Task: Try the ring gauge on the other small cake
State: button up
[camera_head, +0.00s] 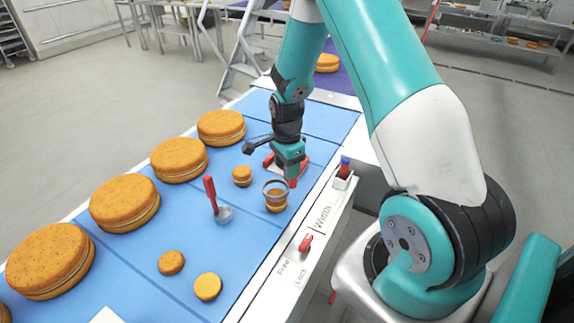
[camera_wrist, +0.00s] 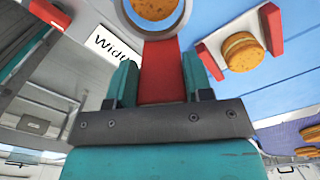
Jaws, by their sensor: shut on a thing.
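My gripper (camera_head: 290,168) is shut on the red handle (camera_wrist: 160,72) of the ring gauge. The gauge's grey ring (camera_head: 275,183) is level, over a small round cake (camera_head: 276,204) near the belt's right edge. In the wrist view the ring (camera_wrist: 153,34) frames this cake (camera_wrist: 152,8). I cannot tell whether the ring is around the cake's top or just above it. Another small cake (camera_head: 242,174) stands to its left, apart. Two more small cakes (camera_head: 171,262) (camera_head: 207,286) lie nearer the front.
Several large cakes (camera_head: 125,203) line the blue belt's left side. A red-handled tool (camera_head: 212,195) lies mid-belt. A white holder with red ends (camera_wrist: 209,57) holds a small cake (camera_wrist: 243,51) beyond my gripper. A rail with a "Width" label (camera_head: 325,215) and red lever (camera_head: 305,242) borders the right.

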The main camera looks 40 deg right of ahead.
aim_at(287, 183)
jog(key=shift+f+b, duration=2.35)
jog(key=shift+f, duration=0.85)
jog(key=shift+r, duration=0.1)
dwell(1.1)
jog(key=shift+r+p, duration=3.75)
jog(key=shift+r, duration=1.1)
